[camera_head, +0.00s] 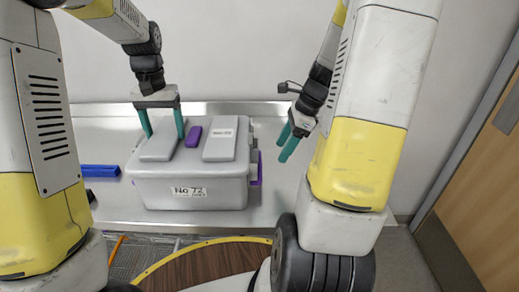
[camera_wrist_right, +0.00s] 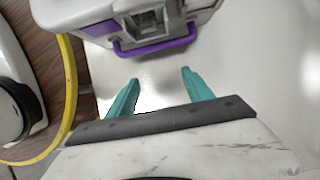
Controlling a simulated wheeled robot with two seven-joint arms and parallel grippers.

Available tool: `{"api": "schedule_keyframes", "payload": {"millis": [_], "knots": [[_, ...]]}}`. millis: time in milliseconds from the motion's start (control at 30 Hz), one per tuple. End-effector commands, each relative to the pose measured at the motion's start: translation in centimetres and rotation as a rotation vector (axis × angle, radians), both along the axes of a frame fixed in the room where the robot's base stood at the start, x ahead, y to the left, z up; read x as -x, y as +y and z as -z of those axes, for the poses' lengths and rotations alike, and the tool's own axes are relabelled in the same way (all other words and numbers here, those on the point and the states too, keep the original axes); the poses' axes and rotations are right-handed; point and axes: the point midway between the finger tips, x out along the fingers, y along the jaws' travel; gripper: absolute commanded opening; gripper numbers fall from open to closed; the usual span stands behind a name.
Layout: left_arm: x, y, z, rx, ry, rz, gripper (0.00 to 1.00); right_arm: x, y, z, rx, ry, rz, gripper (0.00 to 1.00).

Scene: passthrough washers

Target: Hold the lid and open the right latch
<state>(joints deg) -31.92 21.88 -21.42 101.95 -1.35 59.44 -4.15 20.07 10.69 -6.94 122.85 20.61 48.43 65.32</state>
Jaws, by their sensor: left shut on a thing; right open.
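The grey box (camera_head: 190,193) stands on the metal table with its grey lid (camera_head: 196,142) on top. My left gripper (camera_head: 163,136) is above the left part of the lid, its teal fingers straddling a raised grey block there and shut on it. The right latch (camera_head: 257,168) is purple and sits on the box's right side. In the right wrist view the latch (camera_wrist_right: 155,46) shows as a purple bar along the box side; I cannot tell whether it is fastened. My right gripper (camera_head: 286,142) is open and empty, right of the box and apart from the latch.
A blue object (camera_head: 100,171) lies on the table left of the box. A purple piece (camera_head: 193,137) sits on the lid's middle. The table (camera_head: 282,185) is clear right of the box. A round wooden top with a yellow rim (camera_head: 200,265) stands in front, below.

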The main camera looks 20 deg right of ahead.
Motion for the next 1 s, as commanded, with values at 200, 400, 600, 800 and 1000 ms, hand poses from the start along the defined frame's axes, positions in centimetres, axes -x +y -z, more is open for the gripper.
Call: {"api": "schedule_keyframes", "payload": {"millis": [200,400,600,800,1000], "knots": [[-0.1,0.0,-0.1,0.002,-0.002,0.0,0.0,-1.3,4.5,0.0,0.0,0.0,-0.005,0.6],[-0.1,0.0,-0.1,0.002,-0.003,0.0,0.0,-1.9,6.7,0.2,0.0,0.001,-0.003,0.6],[-0.1,0.0,-0.1,0.002,-0.003,0.0,0.0,-2.0,6.9,1.1,0.001,0.0,-0.001,0.6],[-0.1,0.0,-0.1,0.002,-0.003,0.0,0.0,-2.0,6.9,1.1,0.001,0.0,-0.001,0.6],[-0.1,0.0,-0.1,0.002,-0.003,0.0,0.0,-2.0,6.9,1.1,0.001,0.0,-0.002,0.23]]}}
